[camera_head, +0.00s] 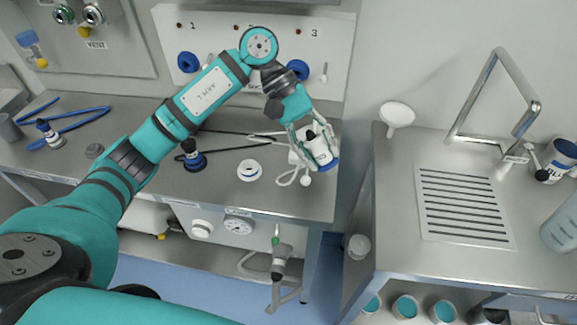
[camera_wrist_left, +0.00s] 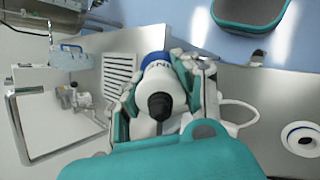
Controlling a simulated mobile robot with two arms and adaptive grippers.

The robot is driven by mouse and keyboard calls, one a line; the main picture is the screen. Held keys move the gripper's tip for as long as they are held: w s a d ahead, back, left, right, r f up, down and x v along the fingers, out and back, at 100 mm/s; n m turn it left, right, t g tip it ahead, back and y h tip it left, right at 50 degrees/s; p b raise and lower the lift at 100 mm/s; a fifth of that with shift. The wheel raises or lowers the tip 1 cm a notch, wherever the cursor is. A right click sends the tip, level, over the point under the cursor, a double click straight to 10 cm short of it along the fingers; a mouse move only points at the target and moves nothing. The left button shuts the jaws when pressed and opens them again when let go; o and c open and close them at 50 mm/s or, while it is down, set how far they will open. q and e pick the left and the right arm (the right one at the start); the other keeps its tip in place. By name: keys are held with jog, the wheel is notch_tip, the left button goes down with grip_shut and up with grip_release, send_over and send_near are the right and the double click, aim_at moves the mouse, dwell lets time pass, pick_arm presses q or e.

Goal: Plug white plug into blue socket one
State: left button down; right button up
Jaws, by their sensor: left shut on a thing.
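The white plug (camera_head: 319,150) has a white body, a dark grey end and a blue rim at its lower end. My left gripper (camera_head: 307,138) is shut around it and holds it tilted over the right end of the left bench. In the left wrist view the white plug (camera_wrist_left: 158,88) sits between the fingers, dark end toward the camera, blue rim beyond. Blue socket one (camera_head: 188,62) is on the wall panel (camera_head: 338,40) under the number 1, well left of the plug. My arm hides the area under number 2. My right gripper is out of view.
Another blue socket (camera_head: 297,70) is under number 3. A dark plug with a blue base (camera_head: 194,160) and a white ring (camera_head: 249,170) are on the bench (camera_head: 225,190). Blue tubing (camera_head: 85,122) lies at left. A sink unit (camera_head: 400,200) stands right, across a gap.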

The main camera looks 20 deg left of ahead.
pick_arm(q)
jog(key=w+a+r+n+t+h, duration=0.35)
jog(key=w+r+n+t, duration=0.25)
jog(key=w+n+t, duration=0.3)
jog(key=w+a+r+n+t+y, duration=0.1)
jog(key=w+a+n+t+y, duration=0.1)
jog(key=w+a+n+t, duration=0.6)
jog(key=s+a+f+n+t+y, duration=0.1)
jog(key=s+a+f+n+y, duration=0.1)
jog(key=a, duration=0.8)
jog(key=s+a+f+n+t+y, duration=0.1)
jog(key=s+a+f+n+y, duration=0.1)
jog(key=s+a+f+y, duration=0.2)
jog(key=s+a+f+n+t+y+p, duration=0.1)
jog(key=s+a+f+n+y, duration=0.2)
jog(key=a, duration=1.5)
jog(key=s+y, duration=0.2)
jog(key=y, duration=0.3)
jog(key=shift+f, duration=0.3)
jog(key=shift+b+x, duration=0.4)
jog(key=shift+x, duration=2.35)
jog(key=shift+x, duration=1.1)
